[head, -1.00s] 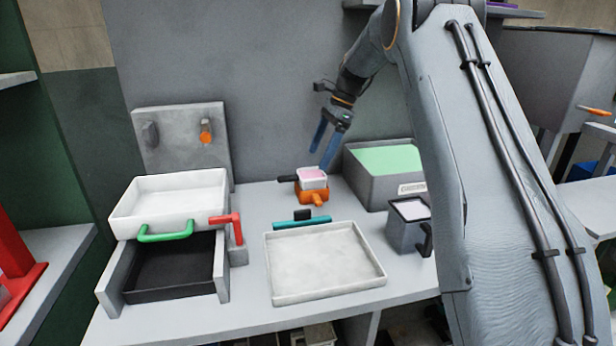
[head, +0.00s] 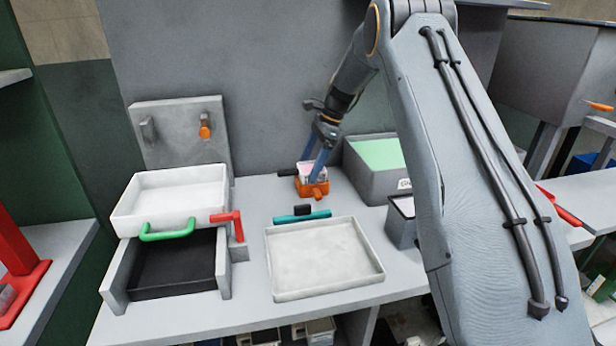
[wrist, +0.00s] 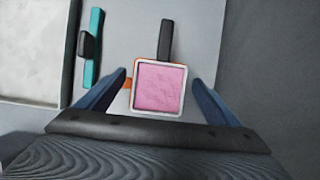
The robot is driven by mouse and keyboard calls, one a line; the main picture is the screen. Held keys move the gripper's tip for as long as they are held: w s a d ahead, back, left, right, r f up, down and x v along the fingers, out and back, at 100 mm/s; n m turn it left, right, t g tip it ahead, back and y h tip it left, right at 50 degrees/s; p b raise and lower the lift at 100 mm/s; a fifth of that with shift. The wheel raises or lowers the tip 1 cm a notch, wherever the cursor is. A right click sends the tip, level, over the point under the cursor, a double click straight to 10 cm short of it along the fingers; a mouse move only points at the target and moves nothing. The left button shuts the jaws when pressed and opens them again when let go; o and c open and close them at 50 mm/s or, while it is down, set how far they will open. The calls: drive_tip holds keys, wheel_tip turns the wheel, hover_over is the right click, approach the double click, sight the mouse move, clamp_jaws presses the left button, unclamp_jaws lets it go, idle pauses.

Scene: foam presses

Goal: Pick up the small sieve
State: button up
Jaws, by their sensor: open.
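The small sieve (head: 309,169) has a square white frame with pink material in it and a black handle pointing left in the head view. It sits on an orange holder (head: 315,189) at the back of the bench. My gripper (head: 312,171) is open, with its blue fingers down at the sieve. In the wrist view the sieve (wrist: 160,90) lies between the open fingers (wrist: 160,78), with a gap on both sides and its handle pointing up. Most of the orange holder is hidden under the sieve there.
A grey box with a green top (head: 378,153) stands close right of the sieve. In front are a teal bar with a black grip (head: 302,217) and a shallow white tray (head: 325,285). A white tray with a green handle (head: 170,195) is at left. A wall rises behind.

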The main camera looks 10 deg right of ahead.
drive_tip(key=shift+c, duration=0.2)
drive_tip(key=c, duration=1.4)
drive_tip(key=shift+c, duration=0.2)
